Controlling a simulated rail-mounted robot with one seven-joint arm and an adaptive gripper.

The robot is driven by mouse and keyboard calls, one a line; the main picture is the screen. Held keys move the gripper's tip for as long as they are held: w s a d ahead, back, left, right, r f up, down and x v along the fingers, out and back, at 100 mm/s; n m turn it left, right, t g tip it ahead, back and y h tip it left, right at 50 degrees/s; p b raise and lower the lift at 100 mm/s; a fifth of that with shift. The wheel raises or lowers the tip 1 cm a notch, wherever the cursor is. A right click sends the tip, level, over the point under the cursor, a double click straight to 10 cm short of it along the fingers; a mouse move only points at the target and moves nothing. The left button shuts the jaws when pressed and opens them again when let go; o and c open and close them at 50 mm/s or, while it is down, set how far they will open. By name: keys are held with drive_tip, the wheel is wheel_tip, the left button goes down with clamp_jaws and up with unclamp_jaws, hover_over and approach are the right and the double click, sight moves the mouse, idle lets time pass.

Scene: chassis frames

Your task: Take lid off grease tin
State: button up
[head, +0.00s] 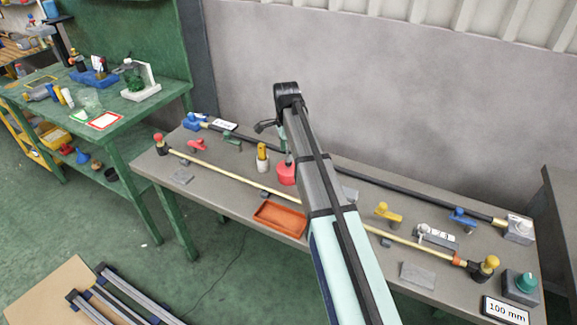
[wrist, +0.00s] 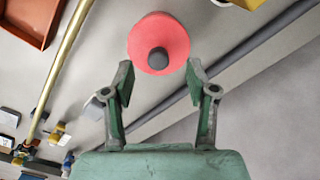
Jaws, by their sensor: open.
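The grease tin (head: 286,174) looks like a round red tin on the grey bench, partly hidden by my arm in the head view. In the wrist view its round red lid (wrist: 140,42) faces the camera, with a dark grey knob (wrist: 158,58) near its centre. My gripper (wrist: 159,70) is open and empty, with one finger on each side of the lower part of the lid. The fingers appear apart from the lid; their height above it is hard to tell. In the head view my gripper is mostly hidden behind the arm.
An orange tray (head: 280,218) sits in front of the tin. A yellow-and-white bottle (head: 262,157) stands close to its left. A long brass rod (head: 225,178) runs in front, and a dark rod (head: 405,188) runs behind. Yellow and blue clamps lie to the right.

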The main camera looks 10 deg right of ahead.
sight(288, 164)
drive_tip(key=shift+s+d+f+p, duration=0.15)
drive_tip(key=shift+f+p, duration=0.75)
drive_tip(key=shift+f, duration=1.7)
clamp_jaws()
